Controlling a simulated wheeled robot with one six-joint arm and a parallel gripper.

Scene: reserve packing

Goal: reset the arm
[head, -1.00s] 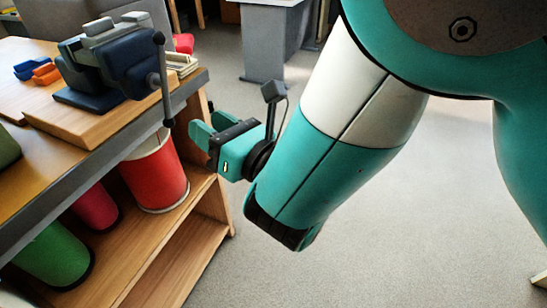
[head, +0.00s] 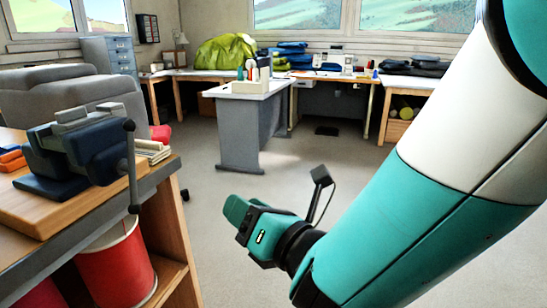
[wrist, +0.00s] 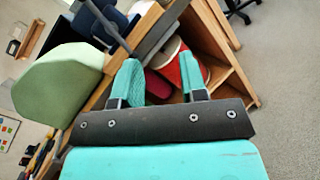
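My gripper (head: 237,217) hangs over open grey floor in the head view, to the right of the workbench (head: 100,234). In the wrist view my gripper (wrist: 162,80) shows two teal fingers spread apart. I see nothing held between them. Beyond the fingers are the bench's edge and the red bin on its lower shelf. My white and teal arm fills the right of the head view.
A dark blue vise (head: 85,152) with a hanging handle stands on a board at the bench's edge. A red bin (head: 118,268) sits below. A grey table (head: 243,130) stands farther back. A pale green block (wrist: 60,82) shows in the wrist view.

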